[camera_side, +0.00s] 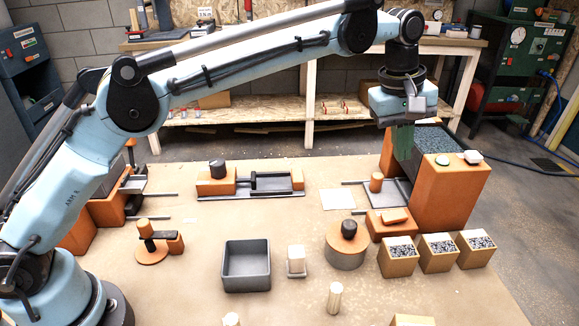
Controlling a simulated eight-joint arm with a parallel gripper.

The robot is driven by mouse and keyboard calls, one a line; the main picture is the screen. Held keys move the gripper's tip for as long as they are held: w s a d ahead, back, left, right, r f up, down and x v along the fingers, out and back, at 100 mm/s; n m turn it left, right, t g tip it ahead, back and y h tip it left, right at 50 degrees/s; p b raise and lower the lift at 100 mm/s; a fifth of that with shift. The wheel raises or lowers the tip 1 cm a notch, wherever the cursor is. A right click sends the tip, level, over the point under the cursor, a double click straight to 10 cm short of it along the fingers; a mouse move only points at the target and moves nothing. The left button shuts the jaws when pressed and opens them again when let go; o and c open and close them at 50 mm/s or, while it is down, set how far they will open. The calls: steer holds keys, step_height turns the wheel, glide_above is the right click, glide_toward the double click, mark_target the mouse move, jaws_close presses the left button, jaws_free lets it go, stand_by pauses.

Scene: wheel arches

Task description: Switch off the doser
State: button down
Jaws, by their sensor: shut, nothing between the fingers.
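What looks like the doser is a tall orange housing (452,192) at the right of the table, with a hopper of grey granules (432,138) behind its top. On its top face sit a round green button (442,160) and a whitish block (473,156). A low orange box with a lighter orange rocker-like piece (395,215) stands at its front left. I cannot tell which part is its switch. My gripper (402,152) points down with green fingers, shut and empty. It overlaps the hopper's left side in the picture; I cannot tell whether it touches.
Three granule-filled boxes (437,253) stand in front of the housing. An orange round base with a black knob (347,245), a grey tray (245,267) and a slide fixture (250,184) stand to the left. Bare table (300,215) lies between them.

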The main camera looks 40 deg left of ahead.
mark_target(394, 215)
steer(key=f, duration=0.4)
steer(key=w+d+f, duration=0.1)
steer(key=f, duration=0.4)
steer(key=w+d+f, duration=0.1)
steer(key=f, duration=0.3)
steer(key=shift+f, duration=0.35)
steer(key=shift+w+d+f, duration=0.1)
steer(key=shift+d+f, duration=0.05)
steer(key=shift+f, duration=0.05)
steer(key=shift+s+a, duration=0.55)
steer(key=shift+a, duration=0.1)
steer(key=shift+r, duration=0.1)
step_height(394, 215, up, 14)
steer(key=s+a, duration=0.2)
steer(key=shift+f, duration=0.2)
stand_by(0.3)
